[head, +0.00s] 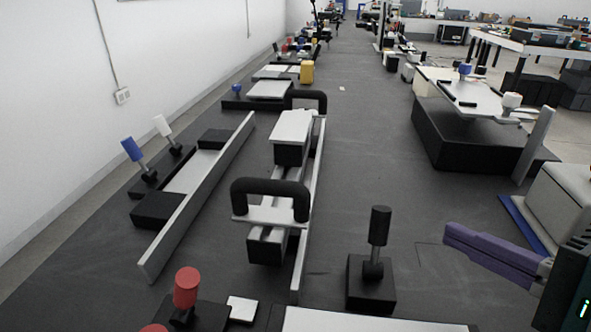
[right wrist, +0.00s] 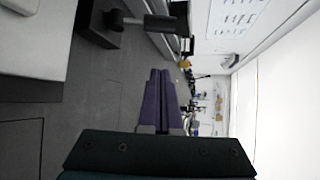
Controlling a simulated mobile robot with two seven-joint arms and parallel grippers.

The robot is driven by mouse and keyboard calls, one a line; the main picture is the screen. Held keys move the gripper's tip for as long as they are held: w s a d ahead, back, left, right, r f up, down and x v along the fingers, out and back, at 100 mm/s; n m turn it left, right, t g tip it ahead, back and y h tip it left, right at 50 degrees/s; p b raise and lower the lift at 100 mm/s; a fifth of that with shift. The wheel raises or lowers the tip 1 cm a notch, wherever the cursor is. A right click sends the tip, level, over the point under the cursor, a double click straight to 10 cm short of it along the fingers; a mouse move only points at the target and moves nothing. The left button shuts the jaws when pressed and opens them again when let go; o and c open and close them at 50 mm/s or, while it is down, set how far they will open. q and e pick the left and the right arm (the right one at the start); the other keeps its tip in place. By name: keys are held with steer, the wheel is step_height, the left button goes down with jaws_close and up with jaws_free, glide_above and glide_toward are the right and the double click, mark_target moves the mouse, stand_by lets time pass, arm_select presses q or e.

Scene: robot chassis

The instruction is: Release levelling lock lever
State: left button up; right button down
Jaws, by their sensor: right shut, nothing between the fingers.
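A black lever (head: 379,228) with a thick cylindrical handle stands upright on a black block (head: 370,290) at the front centre. A black handle (right wrist: 165,24) on a dark block also shows at the top of the right wrist view. Red-knobbed levers (head: 187,287) stand at the front left, and a blue lever (head: 132,149) and a white lever (head: 162,125) lean by the left wall. I cannot tell which is the levelling lock lever. My right gripper (head: 447,238) has purple fingers, shut and empty, to the right of the black lever and apart from it. It also shows in the right wrist view (right wrist: 160,72).
A rail assembly with black arch handles (head: 270,192) stands left of centre. A long grey bar (head: 200,195) lies beside it. A black box with a white top (head: 470,140) stands at the right. Dark surface is clear between the rails and this box.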

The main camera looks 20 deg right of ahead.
mark_target(380, 226)
steer(key=shift+s, duration=0.15)
steer(key=b+x, duration=0.1)
steer(key=x, duration=0.9)
steer(key=shift+a, duration=0.1)
steer(key=shift+s+a+r+p, duration=0.25)
steer(key=shift+s+a+p, duration=0.2)
steer(key=shift+s+a, duration=0.05)
steer(key=shift+s+a+r+p, duration=0.25)
steer(key=shift+s+a+p, duration=0.2)
steer(key=shift+a, duration=0.1)
steer(key=shift+s+a+r, duration=0.1)
steer(key=shift+s+a, duration=0.2)
steer(key=shift+a, duration=0.05)
